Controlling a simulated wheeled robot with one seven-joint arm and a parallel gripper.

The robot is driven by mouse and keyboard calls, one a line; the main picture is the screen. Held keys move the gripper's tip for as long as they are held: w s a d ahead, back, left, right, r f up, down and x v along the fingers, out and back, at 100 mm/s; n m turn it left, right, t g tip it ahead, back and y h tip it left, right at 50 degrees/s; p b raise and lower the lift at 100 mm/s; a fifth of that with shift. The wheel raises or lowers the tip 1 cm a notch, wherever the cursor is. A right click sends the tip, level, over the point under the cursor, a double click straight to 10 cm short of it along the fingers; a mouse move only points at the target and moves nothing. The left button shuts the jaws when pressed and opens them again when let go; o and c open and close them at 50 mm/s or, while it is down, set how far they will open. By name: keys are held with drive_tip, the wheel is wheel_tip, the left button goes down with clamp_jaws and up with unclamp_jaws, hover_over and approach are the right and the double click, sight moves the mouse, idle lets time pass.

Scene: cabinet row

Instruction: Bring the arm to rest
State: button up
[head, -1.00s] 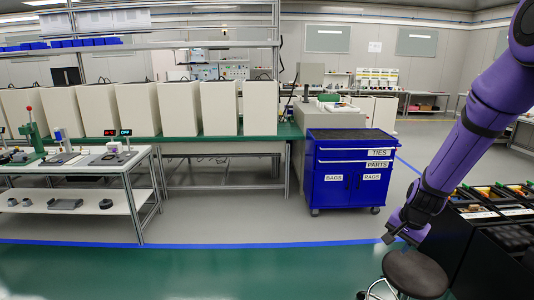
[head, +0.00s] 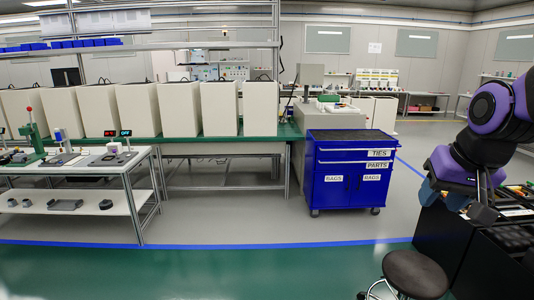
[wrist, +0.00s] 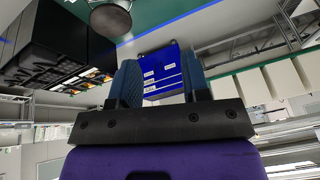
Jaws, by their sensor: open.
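My purple arm is folded at the right edge of the head view. My gripper (head: 442,195) is at its lower end, in front of the black bins, with its dark blue fingers apart and nothing seen between them. In the wrist view my gripper (wrist: 158,82) shows two blue fingers spread wide at the ends of a black bar. The wrist picture is upside down. The blue tool cabinet (wrist: 165,75) appears between and beyond the fingers, well away from them.
The blue cabinet (head: 350,170) stands in the middle. A round dark stool (head: 415,272) stands below my gripper, by the black bin unit (head: 450,235). A white table (head: 100,165) with devices is at left. The green floor (head: 220,270) in front is clear.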

drive_tip(key=s+r+n, duration=0.2)
drive_tip(key=s+r, duration=0.1)
drive_tip(key=s, duration=0.8)
drive_tip(key=shift+s+r+t, duration=0.3)
drive_tip(key=shift+r, duration=0.1)
